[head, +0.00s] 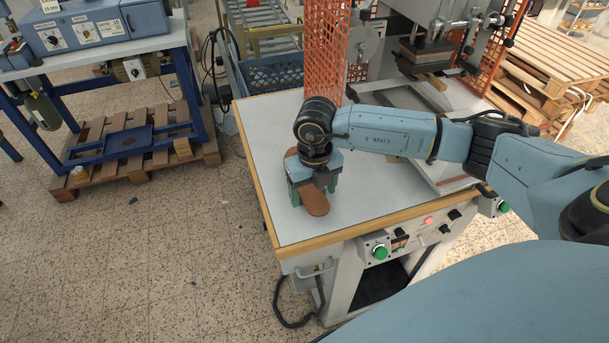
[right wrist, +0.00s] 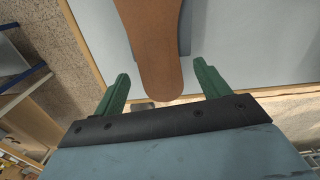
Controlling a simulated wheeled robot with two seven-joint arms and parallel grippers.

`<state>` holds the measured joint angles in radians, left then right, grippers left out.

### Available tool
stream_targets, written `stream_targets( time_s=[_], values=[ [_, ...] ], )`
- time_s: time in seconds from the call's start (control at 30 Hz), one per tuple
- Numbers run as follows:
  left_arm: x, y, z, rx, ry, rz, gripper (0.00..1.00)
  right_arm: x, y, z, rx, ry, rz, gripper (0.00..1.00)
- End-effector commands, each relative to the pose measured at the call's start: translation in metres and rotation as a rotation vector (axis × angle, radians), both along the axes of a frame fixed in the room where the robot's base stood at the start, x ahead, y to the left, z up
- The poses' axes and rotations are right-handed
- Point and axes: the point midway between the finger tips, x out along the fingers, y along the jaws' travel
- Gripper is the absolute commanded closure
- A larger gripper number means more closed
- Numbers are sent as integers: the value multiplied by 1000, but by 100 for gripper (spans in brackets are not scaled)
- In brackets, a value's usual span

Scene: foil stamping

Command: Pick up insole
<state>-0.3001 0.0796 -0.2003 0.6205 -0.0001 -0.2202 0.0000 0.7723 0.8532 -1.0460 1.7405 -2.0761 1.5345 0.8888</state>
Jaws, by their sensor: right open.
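The brown insole (head: 316,203) lies near the left front corner of the white table. My right gripper (head: 312,191) is over it with its green fingers pointing down, and it hides the far part of the insole. In the right wrist view, the insole (right wrist: 152,48) comes in from the top and its rounded end lies between the open fingers of the right gripper (right wrist: 161,72). There is a gap on each side, and neither finger appears to touch it. The left gripper is not in view.
The table (head: 262,140) has a wooden edge and bare surface around the insole. A stamping press (head: 425,50) stands at its back right, beside an orange mesh guard (head: 325,45). Buttons (head: 380,252) line the front. A blue crate (head: 275,75) is behind the table.

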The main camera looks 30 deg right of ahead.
Motion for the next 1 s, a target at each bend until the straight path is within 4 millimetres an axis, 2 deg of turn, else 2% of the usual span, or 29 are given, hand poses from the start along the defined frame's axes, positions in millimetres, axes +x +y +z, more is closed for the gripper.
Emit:
stream_targets(
  time_s=[0.57, 0.9, 0.93, 1.0],
  values=[
    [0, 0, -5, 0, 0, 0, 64, 0, 0, -4, 0, 0, 0, 25],
    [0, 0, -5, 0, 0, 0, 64, 0, 1, -4, 1, 0, 1, 70],
    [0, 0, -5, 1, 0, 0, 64, 0, 1, -4, 1, 0, 1, 73],
    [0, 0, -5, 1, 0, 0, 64, 0, 1, -4, 2, -1, 1, 73]
  ],
)
